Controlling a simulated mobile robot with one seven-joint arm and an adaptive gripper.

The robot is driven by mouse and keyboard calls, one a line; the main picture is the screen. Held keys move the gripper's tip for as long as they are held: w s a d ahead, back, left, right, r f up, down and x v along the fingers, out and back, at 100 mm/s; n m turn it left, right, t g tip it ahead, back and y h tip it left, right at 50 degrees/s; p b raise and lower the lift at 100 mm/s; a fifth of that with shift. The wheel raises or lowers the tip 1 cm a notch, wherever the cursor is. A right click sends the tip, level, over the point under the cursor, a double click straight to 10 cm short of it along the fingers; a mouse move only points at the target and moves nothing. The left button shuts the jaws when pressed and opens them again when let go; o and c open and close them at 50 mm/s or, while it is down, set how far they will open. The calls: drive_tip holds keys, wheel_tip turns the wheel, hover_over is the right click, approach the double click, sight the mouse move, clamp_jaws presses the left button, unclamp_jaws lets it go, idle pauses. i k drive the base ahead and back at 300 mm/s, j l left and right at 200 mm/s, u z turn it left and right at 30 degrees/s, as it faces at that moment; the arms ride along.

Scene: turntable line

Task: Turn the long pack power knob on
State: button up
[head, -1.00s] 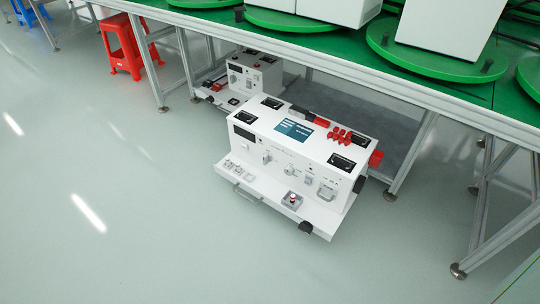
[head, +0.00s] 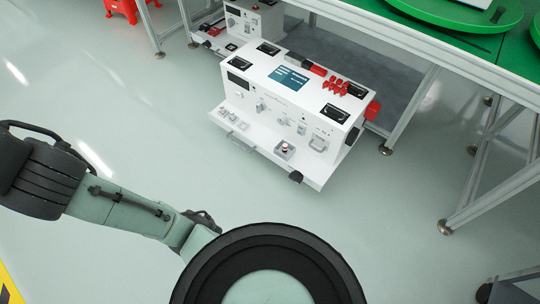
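The long white power pack (head: 296,84) stands on the floor, partly under the green-topped bench. Its front panel carries several small knobs and fittings; one knob (head: 261,106) is near the panel's middle left. The knob labels and positions are too small to read. A low front shelf (head: 262,146) holds sockets and a grey box with a red button (head: 285,149). My arm fills the lower left and bottom centre of the head view, apart from the pack. My gripper cannot be made out.
A second, smaller white pack (head: 252,18) stands behind at the upper left. Bench legs (head: 411,110) rise to the right of the long pack. A red stool (head: 130,8) is at the top left. Open floor lies in front of the pack.

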sight(261, 106)
drive_tip(key=i+j+u, duration=0.15)
drive_tip(key=u, duration=0.3)
drive_tip(key=i+j+u, duration=0.15)
drive_tip(key=u, duration=0.35)
drive_tip(key=j, duration=0.1)
